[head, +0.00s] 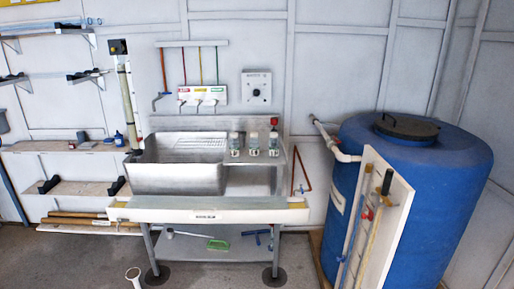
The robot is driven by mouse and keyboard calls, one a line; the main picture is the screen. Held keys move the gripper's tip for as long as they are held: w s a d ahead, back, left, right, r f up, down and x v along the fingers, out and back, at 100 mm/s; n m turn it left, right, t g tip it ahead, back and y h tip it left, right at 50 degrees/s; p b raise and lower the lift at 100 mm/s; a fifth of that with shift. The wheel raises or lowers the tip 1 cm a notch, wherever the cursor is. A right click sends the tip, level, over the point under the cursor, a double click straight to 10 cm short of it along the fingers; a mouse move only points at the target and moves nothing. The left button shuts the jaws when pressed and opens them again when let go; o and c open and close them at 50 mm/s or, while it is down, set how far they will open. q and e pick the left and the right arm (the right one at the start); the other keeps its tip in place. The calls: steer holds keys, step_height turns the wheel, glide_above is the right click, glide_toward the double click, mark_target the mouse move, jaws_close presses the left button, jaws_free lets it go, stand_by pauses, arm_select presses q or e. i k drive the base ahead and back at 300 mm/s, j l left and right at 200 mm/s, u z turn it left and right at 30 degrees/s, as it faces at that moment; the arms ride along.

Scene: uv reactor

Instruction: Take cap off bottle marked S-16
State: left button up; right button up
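Three small clear bottles stand upright in a row on the ledge at the right of the steel sink, in the head view: a left bottle (235,144), a middle bottle (254,144) and a right bottle (273,144). Each has a pale top that looks like a cap. Their labels are too small to read, so I cannot tell which one is marked S-16. Neither of my grippers shows in this view.
The sink basin (176,178) lies left of the bottles, behind a white front rail (208,214). Taps and a control box (257,87) are on the wall behind. A large blue tank (425,205) stands at the right. Shelves (70,188) line the left wall.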

mark_target(254, 142)
steer(key=i+l, duration=0.1)
steer(key=i, duration=1.15)
